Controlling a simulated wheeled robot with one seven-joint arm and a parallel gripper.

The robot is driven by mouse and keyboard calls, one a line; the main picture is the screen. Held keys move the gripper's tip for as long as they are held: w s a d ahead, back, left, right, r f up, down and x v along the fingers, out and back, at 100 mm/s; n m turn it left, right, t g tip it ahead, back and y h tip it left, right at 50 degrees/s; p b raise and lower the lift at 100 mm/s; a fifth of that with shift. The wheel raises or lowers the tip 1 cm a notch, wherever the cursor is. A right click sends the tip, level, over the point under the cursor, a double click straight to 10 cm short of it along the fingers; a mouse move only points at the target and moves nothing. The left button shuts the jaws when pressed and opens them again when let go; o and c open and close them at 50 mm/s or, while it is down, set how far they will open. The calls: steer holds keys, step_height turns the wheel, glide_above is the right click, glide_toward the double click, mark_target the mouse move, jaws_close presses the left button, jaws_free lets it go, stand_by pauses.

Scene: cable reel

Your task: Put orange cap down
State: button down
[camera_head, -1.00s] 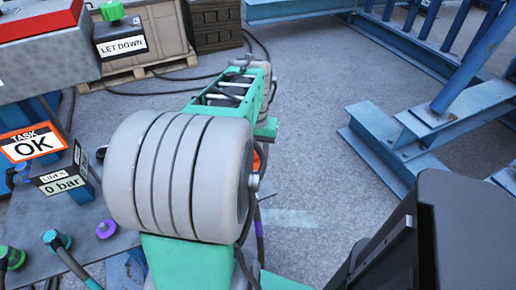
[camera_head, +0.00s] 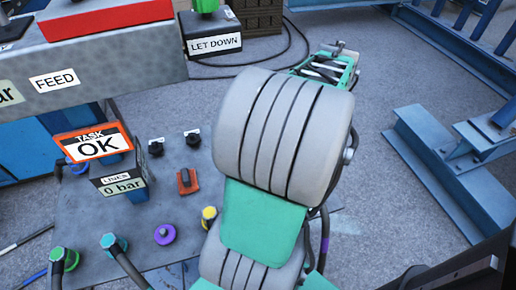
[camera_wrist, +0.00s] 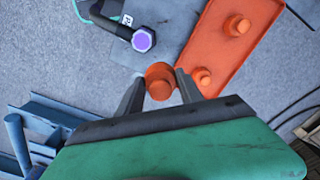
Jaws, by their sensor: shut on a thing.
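In the wrist view, my gripper (camera_wrist: 159,74) is shut on an orange cap (camera_wrist: 160,84), with a dark finger on each side of it. An orange tray (camera_wrist: 250,58) lies to the right of the fingers, with two orange round pieces (camera_wrist: 237,25) standing out on it; the nearer one (camera_wrist: 203,77) is close to the right finger. The wrist view does not show clearly how high the held cap is above the surface below. In the head view, my gripper and the held cap are not visible.
A purple-ended connector (camera_wrist: 143,40) on a black hose is up and left of my fingers. In the head view, the grey panel (camera_head: 120,210) carries a TASK OK sign (camera_head: 95,145), an orange-red knob (camera_head: 187,181), a purple cap (camera_head: 165,234) and several hoses. Blue steel frames (camera_head: 440,170) stand right.

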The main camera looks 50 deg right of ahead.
steer(key=w+a+f+m+p, duration=0.1)
steer(key=w+f+m+p, duration=0.3)
steer(key=w, duration=1.2)
steer(key=shift+n, duration=0.5)
step_height(320, 180, down, 11)
steer(key=shift+r+b, duration=0.15)
steer(key=shift+b, duration=1)
steer(key=shift+f, duration=0.2)
steer(key=c, duration=0.7)
jaws_free()
steer(key=shift+c, duration=0.2)
step_height(320, 180, up, 12)
steer(key=p, duration=0.1)
steer(key=shift+r, duration=0.25)
